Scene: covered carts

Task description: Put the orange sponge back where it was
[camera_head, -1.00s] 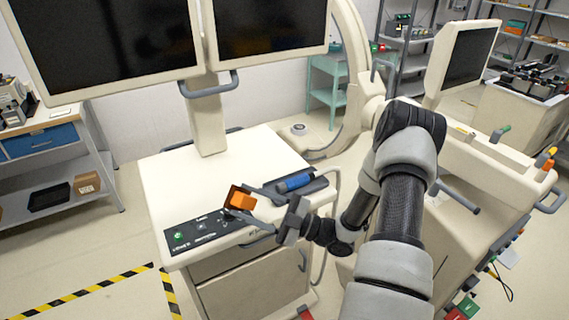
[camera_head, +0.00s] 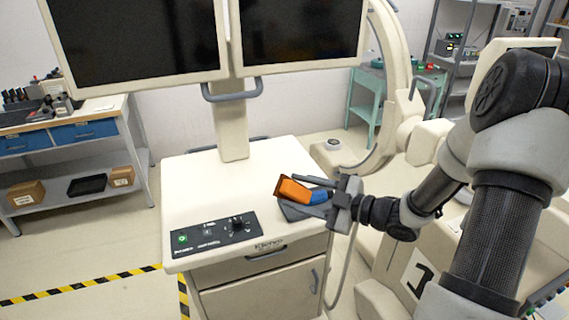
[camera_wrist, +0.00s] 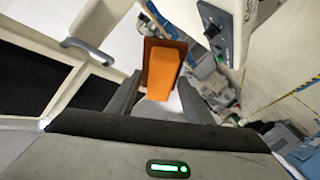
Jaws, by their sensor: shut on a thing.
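The orange sponge (camera_head: 293,191) is an orange block with a dark brown face. In the wrist view the sponge (camera_wrist: 163,68) sits tilted between the two fingers of my gripper (camera_wrist: 160,92).
A black control panel (camera_head: 214,232) with a green button and knobs lies on the cart's front left. Two dark monitors (camera_head: 135,40) stand on a post behind. A grey handle (camera_head: 232,95) hangs below them. The left and middle of the cart top are clear.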

